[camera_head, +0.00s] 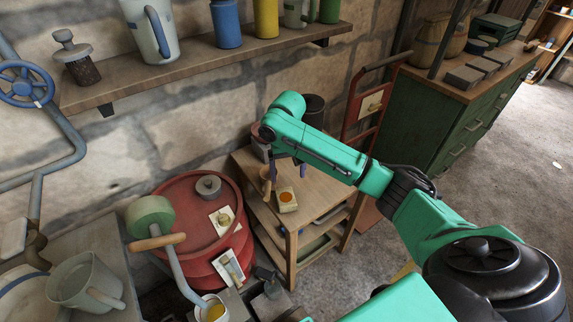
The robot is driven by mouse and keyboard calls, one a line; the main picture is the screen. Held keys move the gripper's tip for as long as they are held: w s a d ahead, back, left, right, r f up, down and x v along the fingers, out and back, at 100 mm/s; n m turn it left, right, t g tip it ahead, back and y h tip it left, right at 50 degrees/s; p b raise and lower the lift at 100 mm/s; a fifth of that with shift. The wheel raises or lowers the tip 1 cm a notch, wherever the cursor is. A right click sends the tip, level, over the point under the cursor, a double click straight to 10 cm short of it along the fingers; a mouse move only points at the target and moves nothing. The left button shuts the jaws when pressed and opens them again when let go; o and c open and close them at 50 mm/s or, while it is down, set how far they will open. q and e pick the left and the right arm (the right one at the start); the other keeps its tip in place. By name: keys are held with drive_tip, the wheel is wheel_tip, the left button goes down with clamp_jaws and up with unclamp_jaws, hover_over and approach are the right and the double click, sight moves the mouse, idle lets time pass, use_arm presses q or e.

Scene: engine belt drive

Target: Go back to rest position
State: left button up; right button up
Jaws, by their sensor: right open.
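My right arm reaches in from the right over a small wooden table (325,190). My right gripper (287,166) points down above the table top, with its fingers apart and nothing seen between them. A small yellowish block with an orange round top (287,199) sits on the table just below the gripper, apart from it. A small tan cup-like item (267,174) stands at the table's left edge, near the left finger. My left gripper is not in view.
A red drum (190,200) stands left of the table with small parts on top. A wall shelf (200,68) holds mugs and canisters. A green cabinet (440,115) and a red hand truck (374,100) stand behind. Grey floor on the right is clear.

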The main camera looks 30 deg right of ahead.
drive_tip(key=s+a+f+n+t+y, duration=0.2)
drive_tip(key=s+a+f+n, duration=0.2)
drive_tip(key=s+a+f, duration=0.3)
drive_tip(key=s+d+t+h, duration=0.1)
drive_tip(key=s+d+h, duration=0.1)
drive_tip(key=s+d, duration=0.65)
drive_tip(key=s+a+f+n+g, duration=0.1)
drive_tip(key=s+f, duration=0.2)
drive_tip(key=f, duration=1.9)
drive_tip(key=s+d+f+g, duration=0.1)
drive_tip(key=s+d+f, duration=0.1)
drive_tip(key=s+f, duration=1.3)
drive_tip(key=shift+s+d+f, duration=0.15)
drive_tip(key=shift+s+d, duration=0.15)
drive_tip(key=shift+s, duration=0.75)
